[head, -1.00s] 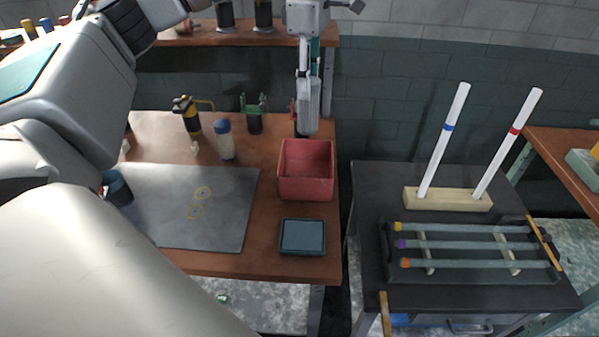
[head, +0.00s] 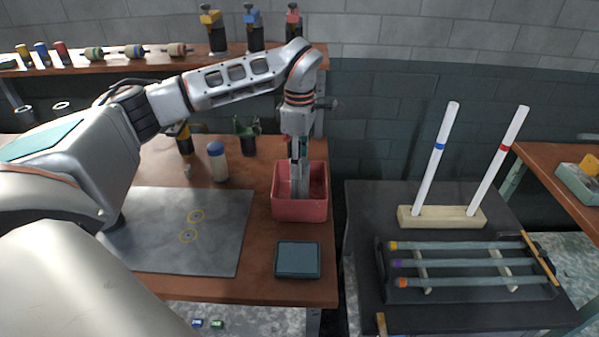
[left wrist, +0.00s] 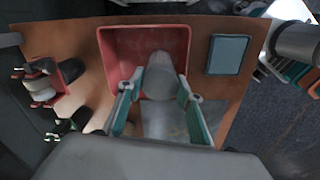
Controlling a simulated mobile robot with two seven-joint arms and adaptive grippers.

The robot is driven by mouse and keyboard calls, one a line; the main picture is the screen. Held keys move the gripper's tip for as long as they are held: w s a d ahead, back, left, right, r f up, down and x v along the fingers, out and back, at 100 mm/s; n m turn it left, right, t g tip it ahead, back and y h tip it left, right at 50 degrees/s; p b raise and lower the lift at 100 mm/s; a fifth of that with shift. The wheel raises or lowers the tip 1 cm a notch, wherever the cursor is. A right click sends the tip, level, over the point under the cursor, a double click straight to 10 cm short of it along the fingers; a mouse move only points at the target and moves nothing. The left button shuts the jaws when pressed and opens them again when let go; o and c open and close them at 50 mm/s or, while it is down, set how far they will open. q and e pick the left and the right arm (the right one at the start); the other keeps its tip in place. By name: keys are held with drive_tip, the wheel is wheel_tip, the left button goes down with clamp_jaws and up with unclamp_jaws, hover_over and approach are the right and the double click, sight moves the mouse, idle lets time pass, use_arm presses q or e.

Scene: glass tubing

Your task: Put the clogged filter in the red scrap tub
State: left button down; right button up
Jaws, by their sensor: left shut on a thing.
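The red scrap tub (head: 300,211) stands at the right part of the brown bench, and it also fills the upper middle of the left wrist view (left wrist: 112,48). My left gripper (head: 299,152) points down over the tub. It is shut on a grey cylinder, which I take to be the clogged filter (head: 301,183). The filter hangs upright with its lower part within the tub's walls. In the left wrist view the filter (left wrist: 158,82) sits between the teal-edged fingers. Whether its lower end touches the tub floor is hidden. My right gripper is not in view.
A dark blue-grey tray (head: 298,259) lies in front of the tub. A dark table with a tube rack (head: 470,263) is at the right.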

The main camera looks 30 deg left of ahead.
use_arm(q)
wheel_tip(320, 180, down, 3)
drive_tip(key=shift+f, duration=0.2)
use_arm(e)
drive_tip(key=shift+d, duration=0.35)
use_arm(q)
drive_tip(key=shift+f, duration=0.15)
drive_tip(key=c, duration=1.4)
unclamp_jaws()
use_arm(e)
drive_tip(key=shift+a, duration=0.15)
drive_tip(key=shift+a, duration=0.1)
use_arm(q)
wheel_tip(320, 180, up, 12)
drive_tip(key=shift+r, duration=0.2)
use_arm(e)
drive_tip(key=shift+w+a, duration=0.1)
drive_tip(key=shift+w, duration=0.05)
